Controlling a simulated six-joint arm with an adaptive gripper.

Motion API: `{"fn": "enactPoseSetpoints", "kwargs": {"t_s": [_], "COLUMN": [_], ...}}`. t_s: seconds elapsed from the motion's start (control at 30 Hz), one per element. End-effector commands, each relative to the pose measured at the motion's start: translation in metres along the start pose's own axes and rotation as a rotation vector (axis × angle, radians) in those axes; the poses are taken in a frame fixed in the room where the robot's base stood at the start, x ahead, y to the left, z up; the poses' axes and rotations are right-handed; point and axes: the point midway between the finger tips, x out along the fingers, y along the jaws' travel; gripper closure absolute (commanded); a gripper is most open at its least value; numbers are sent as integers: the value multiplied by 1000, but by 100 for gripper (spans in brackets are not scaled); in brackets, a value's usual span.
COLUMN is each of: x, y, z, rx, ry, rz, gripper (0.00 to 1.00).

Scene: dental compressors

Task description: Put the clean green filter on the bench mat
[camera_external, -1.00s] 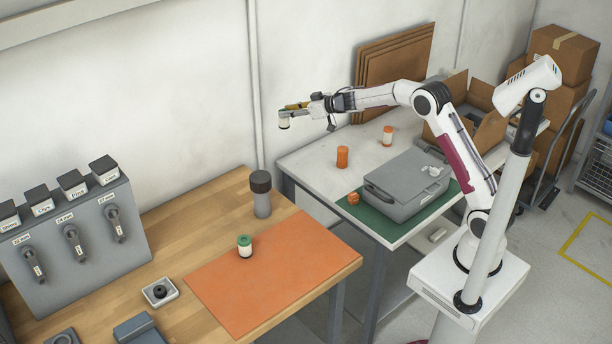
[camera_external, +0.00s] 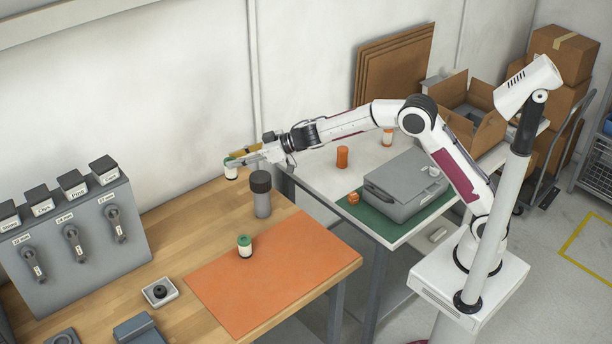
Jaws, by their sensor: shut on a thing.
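My gripper (camera_external: 236,161) is shut on a small filter (camera_external: 231,172) with a white body and a green top. It appears at the back of the wooden bench, behind and left of the dark-topped grey canister in the picture; its height above the bench is hard to tell. Part of its top is hidden by the fingers. The orange bench mat (camera_external: 290,262) lies flat on the wooden bench. Another green-topped white filter (camera_external: 245,247) stands upright on the mat, near its upper left edge.
The grey canister (camera_external: 262,200) stands between the held filter and the mat.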

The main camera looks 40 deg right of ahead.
Motion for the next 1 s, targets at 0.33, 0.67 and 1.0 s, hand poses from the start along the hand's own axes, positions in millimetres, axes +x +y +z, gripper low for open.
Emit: {"fn": "enactPoseSetpoints", "kwargs": {"t_s": [0.33,0.67,1.0], "x": [17,18,8], "y": [-122,-234,-321], "z": [-7,-7,-1], "rx": [-52,-98,-136], "ry": [-2,-4,-9], "rz": [-126,-240,-330], "gripper": [90,90,90]}}
